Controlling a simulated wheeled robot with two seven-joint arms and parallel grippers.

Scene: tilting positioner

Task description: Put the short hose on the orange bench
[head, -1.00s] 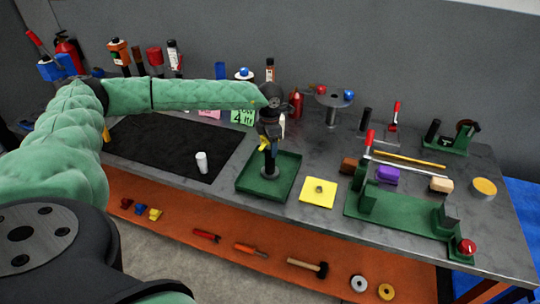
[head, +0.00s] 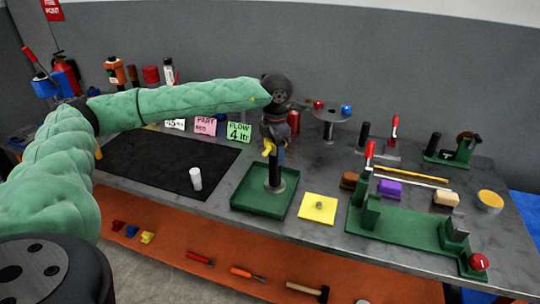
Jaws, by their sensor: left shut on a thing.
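My left gripper (head: 270,148) points down over the green tray and is shut on the upper part of a dark upright tube, which looks like the short hose (head: 275,170). The tube stands upright above a round grey base (head: 275,186) in the green tray (head: 250,203). I cannot tell whether its lower end touches the base. The fingers and wrist hide its top. The orange bench (head: 190,275) runs low along the front of the grey table. My right gripper is not in view.
A yellow plate (head: 318,208) and a green fixture (head: 400,226) are right of the tray. A white cup (head: 195,179) stands on a black mat (head: 150,160) to the left. Red pliers (head: 200,258), an orange-handled tool (head: 246,273) and a hammer (head: 308,290) lie on the bench, with gaps between.

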